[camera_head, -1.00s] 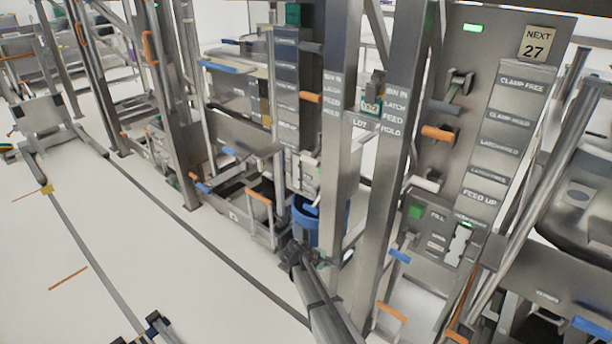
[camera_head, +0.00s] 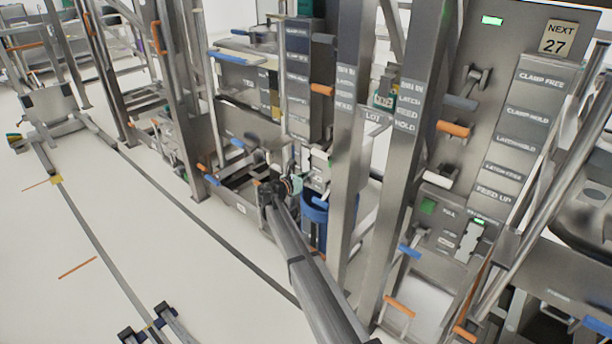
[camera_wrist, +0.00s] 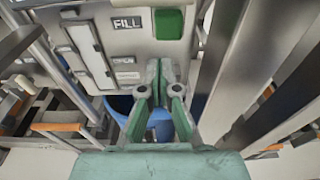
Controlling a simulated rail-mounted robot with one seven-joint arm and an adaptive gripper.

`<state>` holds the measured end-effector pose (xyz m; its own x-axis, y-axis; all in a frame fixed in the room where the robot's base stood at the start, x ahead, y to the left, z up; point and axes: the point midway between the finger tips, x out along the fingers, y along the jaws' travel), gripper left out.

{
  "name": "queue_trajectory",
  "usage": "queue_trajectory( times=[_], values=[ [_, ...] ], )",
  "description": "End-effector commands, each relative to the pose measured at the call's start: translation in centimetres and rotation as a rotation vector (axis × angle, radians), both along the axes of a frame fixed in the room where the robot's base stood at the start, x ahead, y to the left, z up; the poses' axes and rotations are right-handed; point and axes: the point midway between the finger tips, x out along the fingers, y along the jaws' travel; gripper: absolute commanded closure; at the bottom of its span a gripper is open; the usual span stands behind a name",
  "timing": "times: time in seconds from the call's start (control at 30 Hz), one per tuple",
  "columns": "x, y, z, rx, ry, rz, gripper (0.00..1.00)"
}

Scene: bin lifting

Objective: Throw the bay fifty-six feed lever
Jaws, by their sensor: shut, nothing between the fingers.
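My gripper (camera_head: 284,186) is shut and empty, reaching toward the lower part of the middle bay's panel. In the wrist view its green-padded fingers (camera_wrist: 163,78) are together in front of a grey control box. That box has a "FILL" label (camera_wrist: 127,22) and a green button (camera_wrist: 168,23). Above my gripper, the middle bay's column carries a dark-grey lever handle (camera_head: 323,39), an orange lever handle (camera_head: 322,90) and a white lever handle (camera_head: 319,156). The labels there are too small to read surely, and no number fifty-six is readable. A blue bin (camera_head: 314,222) stands just right of my gripper.
The nearer right panel has a grey handle (camera_head: 460,103), an orange handle (camera_head: 453,129), a white handle (camera_head: 440,179) and a "NEXT 27" sign (camera_head: 559,38). Steel posts (camera_head: 405,150) stand right of my arm. The pale floor (camera_head: 130,240) at left is mostly open.

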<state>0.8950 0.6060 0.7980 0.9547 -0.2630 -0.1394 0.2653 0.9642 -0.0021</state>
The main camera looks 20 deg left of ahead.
Motion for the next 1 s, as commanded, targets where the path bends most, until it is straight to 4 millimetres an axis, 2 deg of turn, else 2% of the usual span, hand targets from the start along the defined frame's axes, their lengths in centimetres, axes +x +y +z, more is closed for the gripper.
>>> queue_trajectory(
  times=[0.37,0.43,0.6,1.0],
  values=[
    [7.1,-1.8,-0.9,0.002,0.0,-0.001,1.0],
    [6.4,-1.7,0.7,0.003,-0.002,0.002,1.0],
    [6.0,-1.7,2.5,0.003,-0.001,0.0,1.0],
    [5.9,-1.6,3.0,0.002,0.0,0.0,1.0]
  ],
)
